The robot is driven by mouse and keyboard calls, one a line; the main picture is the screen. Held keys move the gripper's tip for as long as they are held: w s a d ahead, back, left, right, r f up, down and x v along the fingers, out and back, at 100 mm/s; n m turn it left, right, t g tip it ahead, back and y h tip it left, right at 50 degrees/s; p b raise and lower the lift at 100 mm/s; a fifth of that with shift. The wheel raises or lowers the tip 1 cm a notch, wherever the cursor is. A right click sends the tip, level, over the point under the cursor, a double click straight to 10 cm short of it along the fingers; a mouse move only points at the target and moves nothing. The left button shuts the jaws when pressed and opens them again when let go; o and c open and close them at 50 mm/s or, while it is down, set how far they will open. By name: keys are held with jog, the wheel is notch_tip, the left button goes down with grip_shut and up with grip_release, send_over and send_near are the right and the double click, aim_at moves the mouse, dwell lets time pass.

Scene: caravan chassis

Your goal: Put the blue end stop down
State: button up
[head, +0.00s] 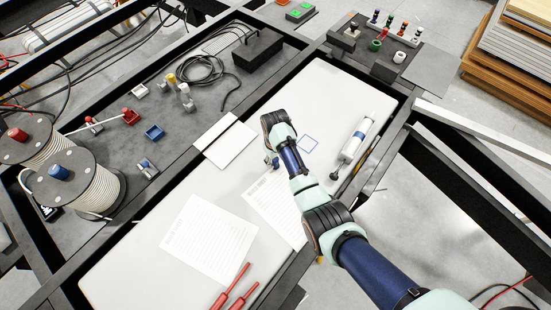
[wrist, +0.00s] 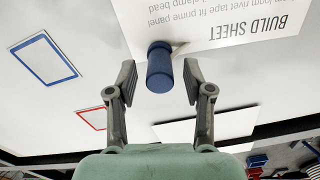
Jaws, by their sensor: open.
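The blue end stop (wrist: 160,68), a short blue cylinder, is between the fingers of my gripper (wrist: 159,64) in the wrist view. The gripper is open, with a visible gap on each side of the blue end stop. The stop overlaps the edge of the build sheet (wrist: 225,22) in this view; its base is hard to make out. A blue-outlined square (wrist: 45,60) and a red-outlined square (wrist: 92,118) are on the white panel to the left, both empty. In the head view my arm partly hides the gripper, above the white panel (head: 140,235).
A sealant-like tube (head: 357,138) lies right of my arm. A second paper sheet (head: 208,240) and red-handled tools (head: 233,290) lie at the panel's near end. A blank white plate (head: 226,140) is left of my gripper. Black frame beams border the panel.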

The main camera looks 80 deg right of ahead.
notch_tip(320, 180, up, 12)
jog(key=p, duration=0.3)
jog(key=shift+r, duration=0.1)
jog(key=w+a+r+n+t+h, duration=0.1)
jog(key=w+a+r+n+t, duration=0.2)
jog(key=w+a, duration=0.55)
jog(key=w+a+r+n+t+h, duration=0.1)
jog(key=w+a+r+t+h, duration=0.15)
jog(key=w+a+r, duration=0.45)
jog(key=a+r+n+t+y, duration=0.1)
jog(key=a+r, duration=0.5)
jog(key=a, duration=0.7)
jog(key=s+a+r+n+t+y, duration=0.1)
jog(key=a+r+t, duration=0.5)
jog(key=a, duration=0.8)
jog(key=shift+s+r+n+y, duration=0.2)
jog(key=shift+n+y, duration=0.55)
jog(key=shift+n, duration=0.35)
jog(key=shift+o, duration=0.5)
jog(key=shift+r, duration=0.15)
